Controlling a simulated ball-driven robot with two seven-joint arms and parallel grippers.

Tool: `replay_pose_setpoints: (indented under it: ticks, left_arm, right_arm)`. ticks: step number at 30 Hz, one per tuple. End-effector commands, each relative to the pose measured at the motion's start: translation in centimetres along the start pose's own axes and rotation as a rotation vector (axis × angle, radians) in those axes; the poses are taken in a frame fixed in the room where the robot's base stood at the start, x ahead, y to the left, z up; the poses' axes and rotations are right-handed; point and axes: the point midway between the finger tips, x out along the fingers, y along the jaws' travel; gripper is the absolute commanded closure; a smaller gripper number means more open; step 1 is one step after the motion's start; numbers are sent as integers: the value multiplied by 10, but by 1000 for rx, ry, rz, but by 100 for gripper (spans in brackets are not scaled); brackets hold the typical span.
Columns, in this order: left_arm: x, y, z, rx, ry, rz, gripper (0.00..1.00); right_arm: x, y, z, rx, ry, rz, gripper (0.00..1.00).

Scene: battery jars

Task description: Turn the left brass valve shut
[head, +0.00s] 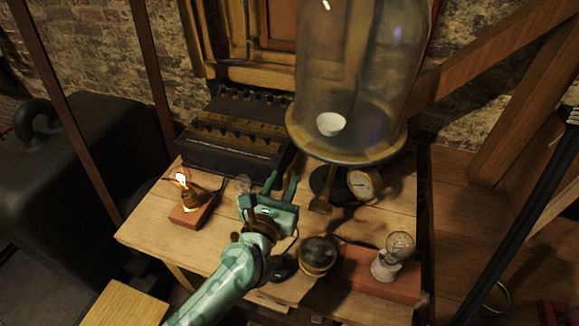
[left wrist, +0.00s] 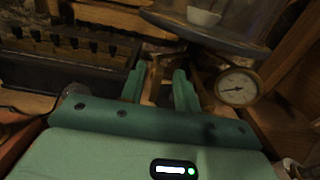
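A glass bell jar (head: 350,80) stands on a dark round plate with a brass rim, with a white cup (head: 331,124) inside. A brass lever-like piece (head: 321,204) hangs below the plate, left of the dial gauge (head: 362,184); I cannot tell if it is the left valve. My left gripper (head: 281,184) is open, left of this piece and apart from it in the head view. In the left wrist view, its fingers (left wrist: 159,88) point toward the jar's stand, with a dim brownish part between or behind them; contact cannot be told. My right gripper is not in view.
A dark box with rows of terminals (head: 235,130) stands behind the gripper. A lit bulb on a wooden block (head: 190,215) is at left. Another bulb (head: 398,246) and a round brass-rimmed instrument (head: 318,255) are at the front right. Bare tabletop (head: 150,232) shows at left.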

Motion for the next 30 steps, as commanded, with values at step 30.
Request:
replay_pose_setpoints:
  ticks: [30]
  left_arm:
    - [51,0,0,7,1,1,100]
  right_arm:
    - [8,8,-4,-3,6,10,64]
